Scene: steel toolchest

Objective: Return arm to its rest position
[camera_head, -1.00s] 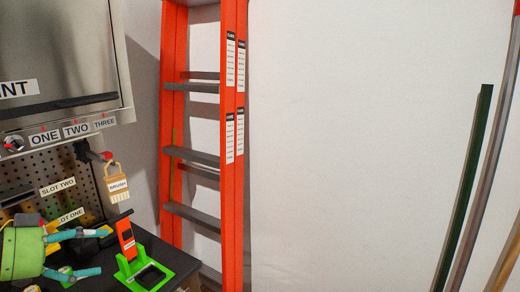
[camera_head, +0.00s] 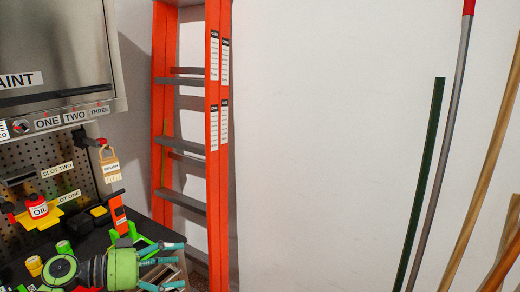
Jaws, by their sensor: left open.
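My left gripper (camera_head: 172,266) is at the bottom left, with a green and dark body and teal fingers. Its fingers are spread apart and point to the right, with nothing seen between them. Its green-jointed arm comes in from the lower left, low in front of the dark worktop. The gripper is in front of the green stand (camera_head: 130,235) in the picture and partly hides it. An orange and black device (camera_head: 118,213) stands upright at that stand. My right gripper is not in view.
A steel cabinet (camera_head: 60,45) and pegboard stand at the left, with a labelled brush (camera_head: 110,165) hanging. A red oil can (camera_head: 38,206) sits on a yellow holder. An orange ladder (camera_head: 213,150) and several poles (camera_head: 425,170) lean by the white wall. The middle is clear.

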